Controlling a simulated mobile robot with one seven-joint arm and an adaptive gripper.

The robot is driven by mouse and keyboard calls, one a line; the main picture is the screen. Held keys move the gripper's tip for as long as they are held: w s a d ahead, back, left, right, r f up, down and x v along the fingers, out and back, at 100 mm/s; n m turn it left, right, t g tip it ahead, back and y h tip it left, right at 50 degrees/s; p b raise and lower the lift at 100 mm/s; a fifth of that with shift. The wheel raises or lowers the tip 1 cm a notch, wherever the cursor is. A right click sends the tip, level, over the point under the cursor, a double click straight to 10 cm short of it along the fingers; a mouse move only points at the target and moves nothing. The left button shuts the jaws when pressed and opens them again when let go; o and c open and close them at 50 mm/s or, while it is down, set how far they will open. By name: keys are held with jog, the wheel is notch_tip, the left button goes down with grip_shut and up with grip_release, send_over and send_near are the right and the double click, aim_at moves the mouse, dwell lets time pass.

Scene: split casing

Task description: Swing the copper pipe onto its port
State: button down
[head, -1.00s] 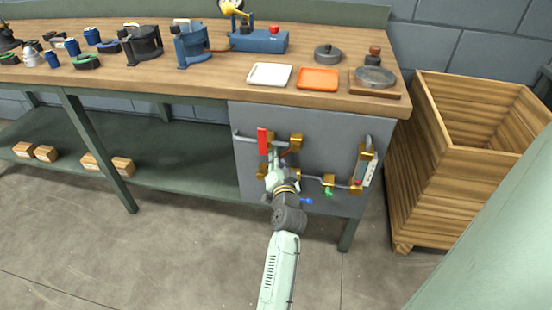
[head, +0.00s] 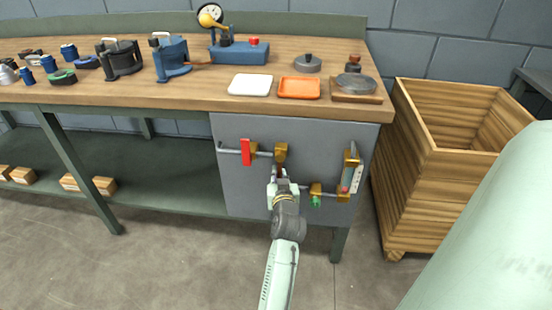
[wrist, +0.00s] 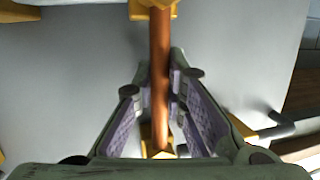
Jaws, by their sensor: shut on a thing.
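The copper pipe (wrist: 160,75) runs upright in the wrist view from a brass block (wrist: 153,8) at the top to a brass fitting (wrist: 158,150) at the bottom. Its lower end lines up with that fitting in the picture; I cannot tell whether it touches. My gripper (wrist: 165,105) has its padded fingers on either side of the pipe and is shut on it. In the head view my gripper (head: 281,180) is in front of the grey panel (head: 240,190), below the brass block (head: 281,152). It hides most of the pipe and the lower fitting.
A red handle (head: 245,152) on a grey tube is left of the block. A green valve (head: 315,200) and a gauge (head: 350,175) are to the right. The bench top (head: 210,90) overhangs the panel. A wooden crate (head: 410,170) stands at the right.

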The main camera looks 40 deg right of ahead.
jog(key=shift+s+d, duration=0.15)
dwell(0.4)
jog(key=c, duration=1.9)
grip_release()
jog(key=v, duration=1.2)
